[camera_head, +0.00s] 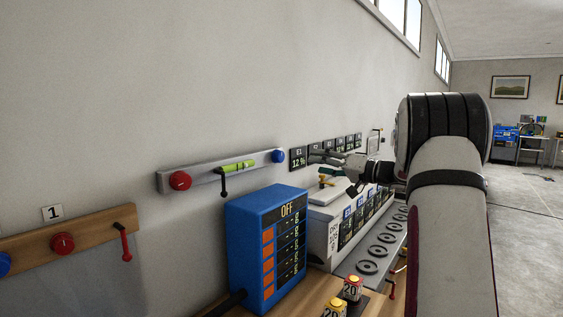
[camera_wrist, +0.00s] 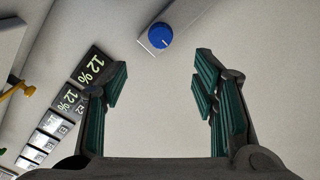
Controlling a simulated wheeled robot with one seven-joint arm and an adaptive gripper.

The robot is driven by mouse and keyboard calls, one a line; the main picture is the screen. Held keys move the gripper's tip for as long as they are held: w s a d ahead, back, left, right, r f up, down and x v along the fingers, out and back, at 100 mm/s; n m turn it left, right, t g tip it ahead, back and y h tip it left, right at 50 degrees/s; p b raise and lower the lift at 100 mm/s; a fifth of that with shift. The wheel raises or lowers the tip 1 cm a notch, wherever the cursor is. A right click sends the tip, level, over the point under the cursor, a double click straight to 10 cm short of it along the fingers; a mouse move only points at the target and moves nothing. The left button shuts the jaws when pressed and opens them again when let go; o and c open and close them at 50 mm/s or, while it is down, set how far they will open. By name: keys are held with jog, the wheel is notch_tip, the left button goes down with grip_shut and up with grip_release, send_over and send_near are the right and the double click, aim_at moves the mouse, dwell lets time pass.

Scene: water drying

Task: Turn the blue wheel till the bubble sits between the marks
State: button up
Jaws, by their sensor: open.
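The blue wheel (camera_head: 278,156) is a round knob at the right end of a grey wall bar (camera_head: 205,176). A red wheel (camera_head: 180,181) is at the bar's left end. The green level vial (camera_head: 238,166) sits on the bar between them; its bubble and marks are too small to read. My gripper (camera_head: 318,155) is to the right of the blue wheel in the head view, open and empty. In the wrist view the blue wheel (camera_wrist: 160,36) shows its white pointer line, ahead of and apart from the open fingers (camera_wrist: 160,85).
A row of small 12 % displays (camera_head: 298,158) is on the wall close to the gripper. A blue box reading OFF (camera_head: 265,245) and a white machine (camera_head: 330,225) stand below. A wooden board with a red knob (camera_head: 62,244) is at left. The wall above is clear.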

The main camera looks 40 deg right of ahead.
aim_at(281, 157)
jog(key=p+x, duration=0.1)
jog(key=x, duration=1.2)
jog(key=shift+w+a, duration=0.15)
jog(key=shift+w, duration=0.15)
jog(key=shift+c, duration=0.3)
jog(key=c, duration=1.1)
